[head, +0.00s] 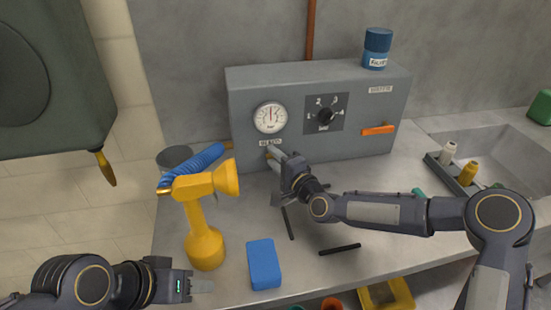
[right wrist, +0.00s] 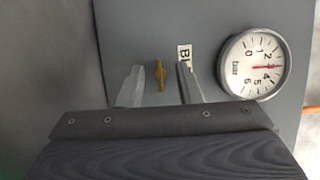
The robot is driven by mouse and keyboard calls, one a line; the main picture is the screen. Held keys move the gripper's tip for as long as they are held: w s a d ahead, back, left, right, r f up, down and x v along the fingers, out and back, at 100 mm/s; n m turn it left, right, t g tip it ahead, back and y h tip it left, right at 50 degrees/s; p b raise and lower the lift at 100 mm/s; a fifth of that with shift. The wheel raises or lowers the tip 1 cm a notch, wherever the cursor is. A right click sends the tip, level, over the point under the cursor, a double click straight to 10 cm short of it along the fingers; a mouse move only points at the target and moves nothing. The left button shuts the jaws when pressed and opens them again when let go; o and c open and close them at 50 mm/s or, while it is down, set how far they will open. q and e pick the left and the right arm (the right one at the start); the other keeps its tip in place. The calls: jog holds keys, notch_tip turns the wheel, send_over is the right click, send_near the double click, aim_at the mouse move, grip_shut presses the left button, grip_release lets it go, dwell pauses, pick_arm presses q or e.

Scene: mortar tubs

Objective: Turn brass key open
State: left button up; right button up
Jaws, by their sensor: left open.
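The small brass key (right wrist: 160,75) sits on the front of the grey box, beside a white label and near the gauge. In the right wrist view its long side runs up and down the picture. My right gripper (right wrist: 160,84) is open, with one finger on each side of the key and a gap to both. In the head view the right gripper (head: 275,158) is at the box's lower left front and largely hides the key. My left gripper (head: 201,286) is open and empty, low at the left over the bench's front.
The grey box (head: 350,105) carries a gauge (head: 269,117), a dial (head: 325,116), an orange lever (head: 378,129) and a blue jar (head: 377,48). A yellow sprayer-like tool (head: 205,240), a blue block (head: 263,264) and a dark rod (head: 340,249) are on the bench. A sink is right.

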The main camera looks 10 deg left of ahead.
jog(key=shift+c, duration=0.4)
grip_shut()
